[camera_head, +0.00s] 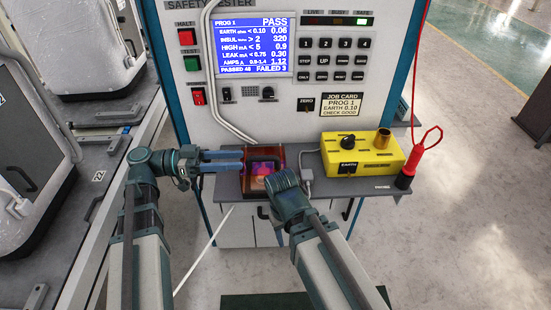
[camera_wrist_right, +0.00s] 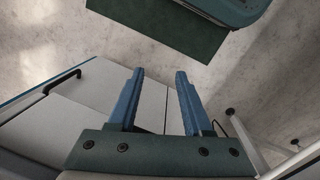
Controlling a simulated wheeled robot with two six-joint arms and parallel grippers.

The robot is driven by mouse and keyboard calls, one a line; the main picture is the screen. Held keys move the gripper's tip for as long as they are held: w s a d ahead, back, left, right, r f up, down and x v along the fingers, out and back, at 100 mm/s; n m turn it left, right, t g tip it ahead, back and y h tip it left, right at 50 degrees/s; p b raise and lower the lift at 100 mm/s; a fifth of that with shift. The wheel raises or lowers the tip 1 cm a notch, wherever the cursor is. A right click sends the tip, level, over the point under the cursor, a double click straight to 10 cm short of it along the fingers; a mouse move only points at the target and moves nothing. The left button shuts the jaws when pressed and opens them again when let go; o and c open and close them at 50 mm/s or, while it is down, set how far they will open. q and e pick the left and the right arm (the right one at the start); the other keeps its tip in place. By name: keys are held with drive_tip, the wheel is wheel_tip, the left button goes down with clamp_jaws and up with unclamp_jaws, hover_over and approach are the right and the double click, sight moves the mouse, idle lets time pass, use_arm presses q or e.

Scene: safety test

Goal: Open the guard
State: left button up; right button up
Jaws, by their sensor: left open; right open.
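The guard (camera_head: 291,153) is a reddish-brown, see-through box on the grey shelf below the tester panel. My right arm's wrist covers the guard's lower front in the head view. My right gripper (camera_wrist_right: 160,72) is open and empty in the right wrist view, with cabinet fronts and floor beyond it.
The tester screen (camera_head: 250,45) reads PASS. A yellow box (camera_head: 362,160) labelled EARTH stands right of the guard, with a red probe (camera_head: 425,141) at the shelf's right end. Grey cabinet doors (camera_head: 235,226) are under the shelf. Large grey appliances (camera_head: 55,125) stand at left.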

sight(272, 159)
use_arm(q)
drive_tip(key=d, duration=1.1)
drive_tip(key=shift+a, duration=0.1)
clamp_jaws()
idle(1.1)
